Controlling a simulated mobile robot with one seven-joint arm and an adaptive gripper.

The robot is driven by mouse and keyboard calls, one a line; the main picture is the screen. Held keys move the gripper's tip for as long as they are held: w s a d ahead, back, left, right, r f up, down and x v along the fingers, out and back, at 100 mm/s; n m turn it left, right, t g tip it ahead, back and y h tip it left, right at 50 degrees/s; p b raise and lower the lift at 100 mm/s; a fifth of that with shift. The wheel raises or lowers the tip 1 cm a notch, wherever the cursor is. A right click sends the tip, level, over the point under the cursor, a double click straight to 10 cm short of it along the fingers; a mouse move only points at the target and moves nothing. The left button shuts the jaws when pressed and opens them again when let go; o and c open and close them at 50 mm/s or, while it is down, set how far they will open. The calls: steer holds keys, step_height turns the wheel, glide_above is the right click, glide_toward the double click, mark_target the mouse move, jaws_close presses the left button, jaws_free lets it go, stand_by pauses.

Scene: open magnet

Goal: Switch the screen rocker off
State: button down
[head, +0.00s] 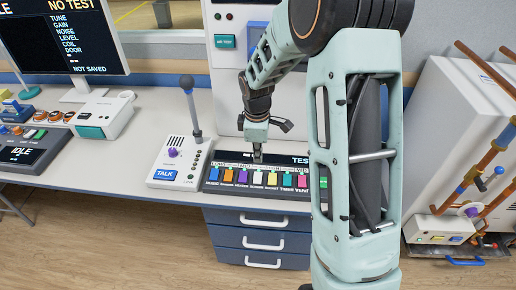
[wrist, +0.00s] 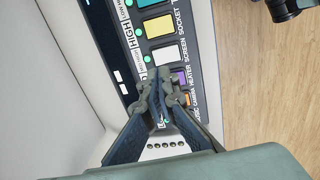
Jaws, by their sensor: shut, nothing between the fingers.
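The screen rocker (wrist: 165,55) is a white block in a row of coloured rockers in the wrist view, with SCREEN printed beside it. A green lamp (wrist: 146,58) shows at its other side. In the head view the white rocker (head: 258,178) is near the middle of the row. My gripper (wrist: 157,86) is shut and empty, its tips close to the white rocker and over part of the purple heater rocker (wrist: 180,77). In the head view my gripper (head: 257,158) hangs just behind the white rocker. I cannot tell whether it touches the panel.
A yellow socket rocker (wrist: 157,25) and an orange camera rocker (wrist: 186,98) are close by in the row. A talk box (head: 176,163) with an upright microphone stands left of the panel. Drawers (head: 262,240) are below. Pipes and a white cabinet (head: 445,130) stand at the right.

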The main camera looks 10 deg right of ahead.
mark_target(258, 178)
steer(key=f, duration=0.5)
steer(key=w+f, duration=0.1)
steer(key=f, duration=0.2)
steer(key=shift+d, duration=0.15)
steer(key=shift+w+f+b, duration=0.1)
steer(key=shift+f+b, duration=0.25)
steer(key=shift+f, duration=0.1)
steer(key=shift+r, duration=0.1)
steer(key=shift+s+r, duration=0.15)
steer(key=shift+s, duration=0.6)
steer(key=shift+a+r, duration=0.15)
steer(key=shift+a, duration=0.05)
steer(key=shift+w+r+p, duration=0.1)
steer(key=shift+r+p, duration=0.25)
steer(key=shift+p, duration=0.05)
step_height(258, 178, up, 13)
steer(key=w+p, duration=0.1)
steer(key=shift+w+d+p, duration=0.2)
steer(key=shift+d+p, duration=0.1)
